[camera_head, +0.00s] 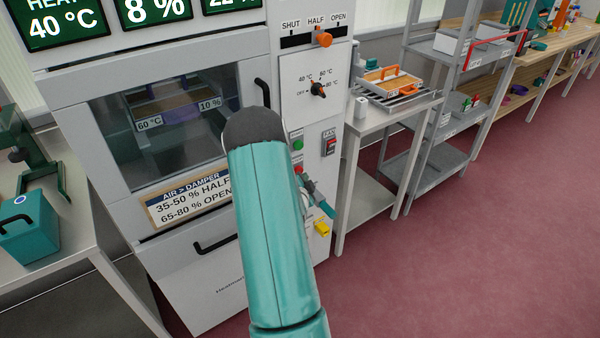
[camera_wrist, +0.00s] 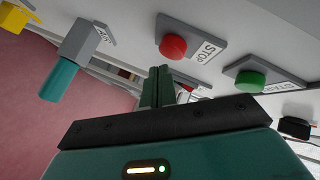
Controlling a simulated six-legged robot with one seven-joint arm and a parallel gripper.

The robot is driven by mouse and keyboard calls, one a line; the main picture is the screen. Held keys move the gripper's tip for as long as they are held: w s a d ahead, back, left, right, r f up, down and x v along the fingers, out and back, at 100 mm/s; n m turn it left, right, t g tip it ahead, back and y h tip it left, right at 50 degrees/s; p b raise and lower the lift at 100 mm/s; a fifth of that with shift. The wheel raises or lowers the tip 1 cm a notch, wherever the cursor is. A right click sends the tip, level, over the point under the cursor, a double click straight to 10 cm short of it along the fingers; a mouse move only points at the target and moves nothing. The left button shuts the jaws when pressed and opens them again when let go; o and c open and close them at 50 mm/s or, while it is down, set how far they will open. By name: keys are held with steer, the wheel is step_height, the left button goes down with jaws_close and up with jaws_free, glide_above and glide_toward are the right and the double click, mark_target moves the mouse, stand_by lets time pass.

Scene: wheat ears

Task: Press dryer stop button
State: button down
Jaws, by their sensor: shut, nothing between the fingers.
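The red STOP button (camera_wrist: 173,47) sits on a grey plate on the dryer's panel, with a STOP label beside it. In the head view the red button (camera_head: 298,170) shows just right of my arm, partly covered. My gripper (camera_wrist: 159,72) is shut and empty. In the wrist view its fingertips appear just below the red button; a gap shows in the picture, and I see no clear contact. In the head view my arm hides most of the gripper. The dryer (camera_head: 225,268) stands ahead.
The green START button (camera_wrist: 250,80) is beside STOP. A grey block with a teal handle (camera_wrist: 58,82) and a yellow part (camera_wrist: 14,17) lie on the other side. Above are a temperature knob (camera_head: 318,89) and an orange damper slider (camera_head: 323,39). A side table (camera_head: 395,112) stands right; red floor is clear.

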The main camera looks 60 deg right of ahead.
steer(key=shift+w, duration=0.15)
steer(key=shift+w+d, duration=0.2)
steer(key=shift+w, duration=0.05)
steer(key=shift+w+d, duration=0.25)
steer(key=shift+w, duration=0.25)
stand_by(1.0)
stand_by(0.4)
steer(key=shift+s+a, duration=0.5)
steer(key=shift+s, duration=0.35)
steer(key=shift+s+a, duration=0.35)
steer(key=shift+s, duration=0.4)
steer(key=shift+s+a, duration=0.4)
steer(key=shift+s, duration=0.35)
steer(key=shift+s+a, duration=0.35)
steer(key=shift+s, duration=0.4)
